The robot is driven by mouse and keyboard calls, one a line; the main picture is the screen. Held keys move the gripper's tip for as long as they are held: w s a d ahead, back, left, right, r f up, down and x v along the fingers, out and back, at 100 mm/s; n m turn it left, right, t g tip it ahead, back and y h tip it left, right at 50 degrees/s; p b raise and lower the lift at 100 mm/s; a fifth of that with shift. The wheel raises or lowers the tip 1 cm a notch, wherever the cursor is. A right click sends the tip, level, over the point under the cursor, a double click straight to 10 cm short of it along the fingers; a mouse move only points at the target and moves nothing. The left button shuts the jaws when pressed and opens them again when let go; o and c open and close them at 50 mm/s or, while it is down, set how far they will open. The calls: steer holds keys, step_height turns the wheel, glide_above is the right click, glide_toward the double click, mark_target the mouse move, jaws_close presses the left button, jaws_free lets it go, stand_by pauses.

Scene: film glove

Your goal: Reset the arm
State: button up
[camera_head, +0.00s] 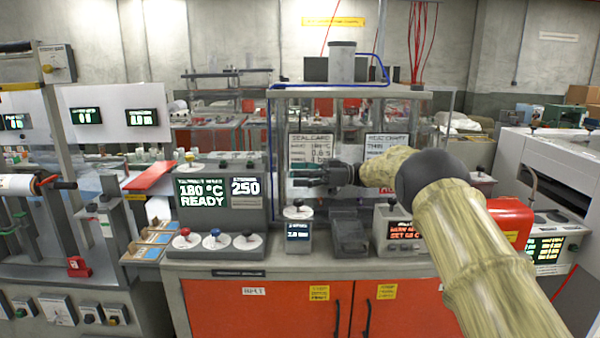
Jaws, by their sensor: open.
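My arm, in a pale patterned sleeve with a dark joint, reaches in from the lower right. My gripper (308,177) is at its far end, pointing left above the bench top. It is open, and I see nothing between its fingers. It is in front of the clear-walled machine (280,118) with the printed cards, apart from the small display box (298,232) below. The gripper is small and dark, so its fingertips are hard to make out.
A control box (217,207) reading 180 °C READY stands left of the gripper. A dark block (349,235) and a red-lettered display box (398,232) stand below the arm. Red cabinet doors (265,305) front the bench. A red machine (512,218) is right of the arm.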

steer(key=s+d+f+m+t+h+b, duration=0.1)
steer(key=d+f+m+t+b, duration=0.15)
steer(key=f+m+t, duration=0.85)
steer(key=s+d+f+m+t+h+b, duration=0.1)
steer(key=d+f+t+h, duration=0.15)
steer(key=f, duration=1.65)
steer(key=s+d+f+m+h+b, duration=0.1)
steer(key=s+d+f+m+h, duration=0.25)
steer(key=s+f, duration=0.55)
steer(key=s+d+f+m+h+b, duration=0.15)
steer(key=s+d+f+h, duration=0.3)
steer(key=f, duration=0.95)
steer(key=s+d+f+m+g+h, duration=0.15)
steer(key=s+f, duration=0.25)
steer(key=s, duration=0.4)
steer(key=s+d+f+g+h+b, duration=0.1)
steer(key=s+d+f+g+h, duration=0.1)
steer(key=s+f, duration=0.5)
steer(key=s+d+f+m+g+h, duration=0.1)
steer(key=s+d+f, duration=0.1)
steer(key=s, duration=0.8)
steer(key=s+d+g+h+b, duration=0.1)
steer(key=s+d+g, duration=0.1)
steer(key=s, duration=1.1)
steer(key=s+d+g+h, duration=0.1)
steer(key=s+g, duration=0.3)
steer(key=s, duration=1)
steer(key=shift+s+d+h+b, duration=0.3)
steer(key=shift+d+b, duration=0.05)
steer(key=shift+d, duration=0.15)
